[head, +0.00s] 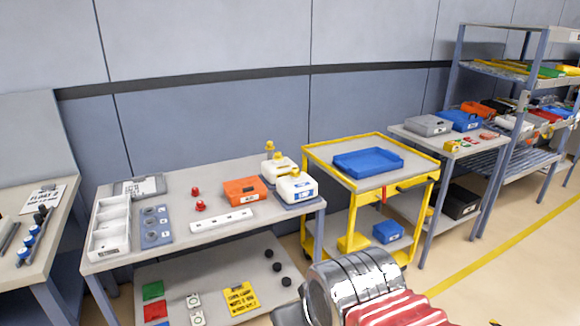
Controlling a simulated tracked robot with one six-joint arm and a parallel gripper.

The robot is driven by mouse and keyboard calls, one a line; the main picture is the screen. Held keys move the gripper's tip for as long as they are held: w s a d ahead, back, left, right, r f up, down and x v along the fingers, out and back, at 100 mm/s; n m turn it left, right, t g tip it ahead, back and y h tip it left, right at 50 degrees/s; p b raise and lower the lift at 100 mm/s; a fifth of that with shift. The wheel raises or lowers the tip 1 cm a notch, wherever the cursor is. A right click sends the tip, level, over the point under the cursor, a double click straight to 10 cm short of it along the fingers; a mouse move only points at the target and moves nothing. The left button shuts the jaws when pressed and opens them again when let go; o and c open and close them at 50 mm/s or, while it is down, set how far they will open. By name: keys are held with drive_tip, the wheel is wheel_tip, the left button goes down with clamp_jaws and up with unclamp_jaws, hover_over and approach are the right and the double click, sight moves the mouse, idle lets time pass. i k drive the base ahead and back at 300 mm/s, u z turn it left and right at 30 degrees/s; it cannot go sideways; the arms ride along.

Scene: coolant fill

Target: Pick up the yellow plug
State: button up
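A chrome and red part of my own arm shows at the bottom centre. My gripper's fingers are not visible.
The workbench (180,238) carries a white tray (110,228), red knobs (200,206), an orange box (245,190) and jugs (296,187). A yellow cart (347,142) holds a blue tray (368,162). Shelving stands at the far right.

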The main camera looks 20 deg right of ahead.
sight(295, 172)
drive_tip(key=k, duration=0.35)
drive_tip(key=z, duration=0.5)
drive_tip(key=i, duration=2.1)
drive_tip(key=u, duration=0.2)
